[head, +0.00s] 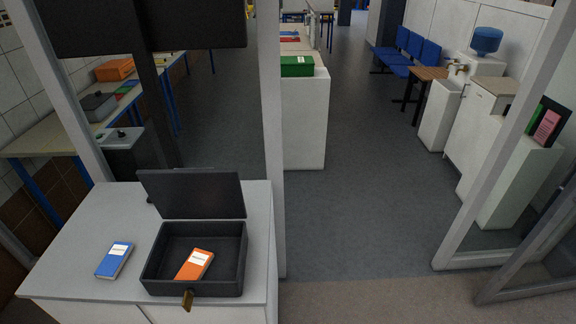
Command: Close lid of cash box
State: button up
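The black cash box (196,287) stands on a light grey cabinet top. Its lid (191,193) is open and stands up at the back edge, leaning back slightly. An orange packet with a white label (194,264) lies inside the box. A brass-coloured piece (188,299) sticks out at the middle of the box's front. My gripper is not in view.
A blue packet with a white label (115,260) lies on the cabinet top (75,275), left of the box. A grey post (270,130) rises close behind the cabinet's right side. A dark panel and post stand behind the lid. Open floor (370,190) lies to the right.

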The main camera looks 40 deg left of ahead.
aim_at(200, 193)
jog(key=i+l+u, duration=0.2)
jog(key=i, duration=0.3)
jog(key=i+l+u, duration=0.25)
jog(key=i, duration=0.2)
jog(key=i+u, duration=0.35)
jog(key=u, duration=0.15)
jog(key=i+u, duration=0.45)
jog(key=i+l+u, duration=0.2)
jog(key=u, duration=0.3)
jog(key=i+l+u, duration=0.25)
jog(key=u, duration=0.2)
jog(key=i+l+u, duration=0.15)
jog(key=u, duration=0.35)
jog(key=i+l+u, duration=0.2)
jog(key=u, duration=0.3)
jog(key=i+l+u, duration=0.1)
jog(key=l+u, duration=0.15)
jog(key=u, duration=0.25)
jog(key=l+u, duration=0.3)
jog(key=u, duration=0.15)
jog(key=i+l+u, duration=0.15)
jog(key=l+u, duration=0.3)
jog(key=j, duration=0.1)
